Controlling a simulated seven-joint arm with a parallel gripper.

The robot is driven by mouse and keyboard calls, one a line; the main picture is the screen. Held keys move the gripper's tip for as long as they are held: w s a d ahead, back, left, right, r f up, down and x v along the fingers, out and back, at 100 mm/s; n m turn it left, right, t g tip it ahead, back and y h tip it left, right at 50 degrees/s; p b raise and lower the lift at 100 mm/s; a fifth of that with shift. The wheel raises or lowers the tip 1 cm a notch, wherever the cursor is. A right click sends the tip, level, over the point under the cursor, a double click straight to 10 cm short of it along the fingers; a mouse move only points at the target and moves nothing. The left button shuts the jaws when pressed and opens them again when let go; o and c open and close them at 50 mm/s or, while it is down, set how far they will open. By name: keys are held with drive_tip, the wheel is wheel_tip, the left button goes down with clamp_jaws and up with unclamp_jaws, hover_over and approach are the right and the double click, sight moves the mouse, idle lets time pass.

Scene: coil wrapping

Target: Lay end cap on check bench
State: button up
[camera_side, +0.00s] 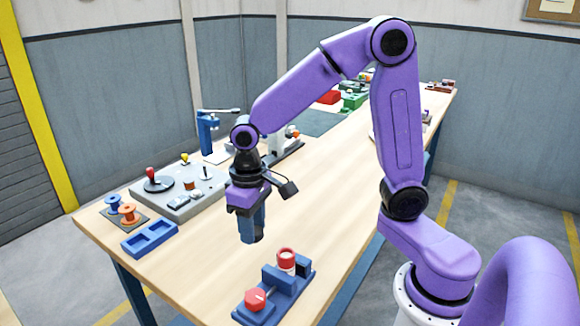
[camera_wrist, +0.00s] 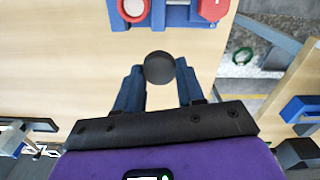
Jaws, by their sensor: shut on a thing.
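My gripper (camera_side: 251,238) points down over the pale wooden table, left of the blue fixture in the side view. In the wrist view its two blue fingers are shut on the end cap (camera_wrist: 159,67), a dark round disc between the fingertips. The cap is hardly visible in the side view, where the fingers cover it. The gripper is apart from the fixture and appears above bare tabletop. No label marks the check bench; a grey board (camera_side: 190,205) with a red-knobbed lever, a dial and small parts may be it, but I cannot tell.
A blue fixture (camera_side: 285,293) with a red knob (camera_side: 256,298) holds a red-and-white cylinder (camera_side: 287,261) near the front edge. An empty two-pocket blue tray (camera_side: 150,238) and orange and blue spools (camera_side: 129,213) stand at left. A blue press (camera_side: 207,130) stands behind. Bare tabletop lies between.

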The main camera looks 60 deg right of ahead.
drive_tip(key=w+a+f, duration=0.1)
drive_tip(key=w+f, duration=0.2)
drive_tip(key=w, duration=0.1)
drive_tip(key=w+a+f, duration=0.1)
drive_tip(key=w+f, duration=0.2)
drive_tip(key=w, duration=0.1)
drive_tip(key=w+a+f, duration=0.1)
drive_tip(key=w+f, duration=0.2)
drive_tip(key=w, duration=0.2)
drive_tip(key=shift+a+f, duration=0.1)
drive_tip(key=shift+a, duration=0.25)
drive_tip(key=shift+w+f, duration=0.1)
drive_tip(key=shift+f, duration=0.15)
drive_tip(key=shift+w+a+f, duration=0.1)
drive_tip(key=shift+f, duration=1.55)
drive_tip(key=shift+f, duration=0.1)
drive_tip(key=o, duration=1)
